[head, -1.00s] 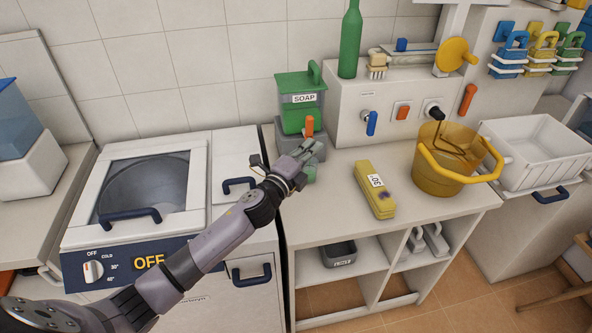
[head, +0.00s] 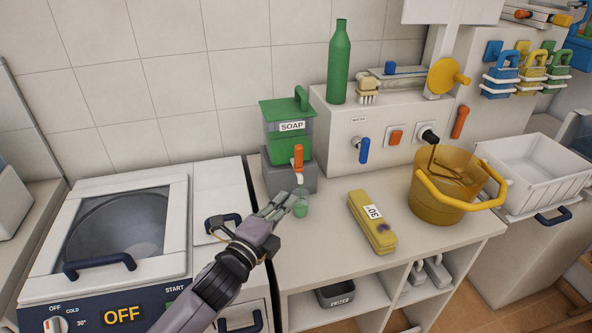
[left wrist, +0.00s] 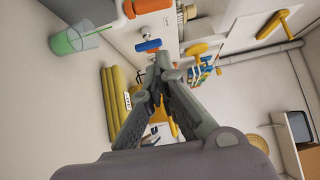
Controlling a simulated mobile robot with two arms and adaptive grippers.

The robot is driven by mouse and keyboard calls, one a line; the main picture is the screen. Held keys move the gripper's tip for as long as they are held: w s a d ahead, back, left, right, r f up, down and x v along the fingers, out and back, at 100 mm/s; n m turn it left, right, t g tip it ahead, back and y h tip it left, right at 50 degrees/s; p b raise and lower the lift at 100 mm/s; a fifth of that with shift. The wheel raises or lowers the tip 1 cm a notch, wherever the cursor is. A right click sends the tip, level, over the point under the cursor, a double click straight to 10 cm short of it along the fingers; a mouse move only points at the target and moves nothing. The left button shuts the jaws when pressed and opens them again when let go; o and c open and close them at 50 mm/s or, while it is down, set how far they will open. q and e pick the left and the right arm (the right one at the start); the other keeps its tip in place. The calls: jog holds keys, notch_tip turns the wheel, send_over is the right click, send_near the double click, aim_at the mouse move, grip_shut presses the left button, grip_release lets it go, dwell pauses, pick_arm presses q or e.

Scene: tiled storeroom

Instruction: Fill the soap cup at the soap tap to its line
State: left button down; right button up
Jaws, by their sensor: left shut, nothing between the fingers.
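The soap cup (head: 300,206) is a small clear cup with green liquid, standing on the counter below the soap tap (head: 298,164), which has an orange lever. The green soap dispenser (head: 288,136), labelled SOAP, sits on a grey block behind it. In the left wrist view the cup (left wrist: 74,40) shows sideways, with green filling much of it; I cannot make out its line. My left gripper (head: 279,204) is shut and empty, just left of the cup in the head view. It also shows in the left wrist view (left wrist: 162,66). My right gripper is out of view.
A yellow folded cloth (head: 371,222) lies right of the cup. A yellow bucket (head: 436,198) stands under the wall unit with the blue water lever (head: 364,150). A lidded machine (head: 125,225) is at left. The counter between cup and cloth is clear.

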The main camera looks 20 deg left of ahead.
pick_arm(q)
jog(key=p, duration=0.3)
send_near(301, 166)
jog(key=w+d+r, duration=0.3)
jog(key=w, duration=0.3)
jog(key=shift+d+f, duration=0.1)
jog(key=shift+d, duration=0.05)
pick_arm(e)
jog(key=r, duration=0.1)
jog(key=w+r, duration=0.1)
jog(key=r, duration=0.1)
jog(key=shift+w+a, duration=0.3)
pick_arm(q)
jog(key=shift+w+a+p, duration=0.2)
jog(key=shift+w+p, duration=0.05)
jog(key=shift+p, duration=0.55)
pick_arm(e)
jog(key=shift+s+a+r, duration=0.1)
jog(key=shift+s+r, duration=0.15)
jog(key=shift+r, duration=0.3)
